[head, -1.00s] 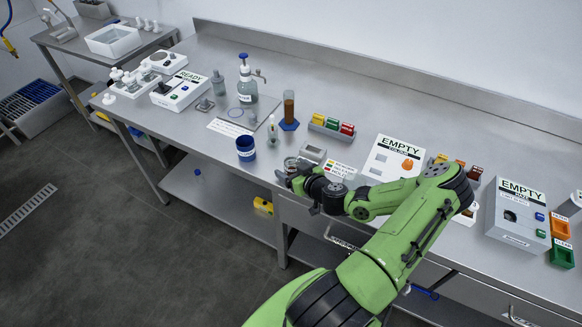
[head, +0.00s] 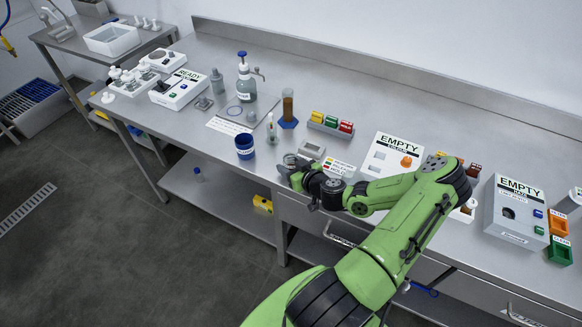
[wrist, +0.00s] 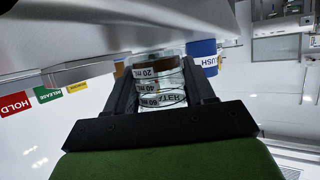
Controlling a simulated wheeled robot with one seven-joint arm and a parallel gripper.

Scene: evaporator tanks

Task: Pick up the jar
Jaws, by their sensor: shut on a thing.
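The jar (wrist: 161,84) is clear glass with ml marks and a lettered label partly hidden by my gripper. It lies between the two dark fingers of my gripper (wrist: 162,90) in the wrist view, upside down in that picture. In the head view the jar's rim (head: 290,159) just shows beyond my gripper (head: 286,171), near the bench's front edge. My gripper is shut on the jar. Its lower part is hidden in the head view, and I cannot tell whether it touches the bench.
A blue cup (head: 245,147) stands left of the jar, a small vial (head: 271,130) behind it. A small grey device (head: 312,150) is close on the right. A hexagonal-based cylinder (head: 288,108) and coloured blocks (head: 331,124) stand behind. White "EMPTY" units (head: 393,158) are further right.

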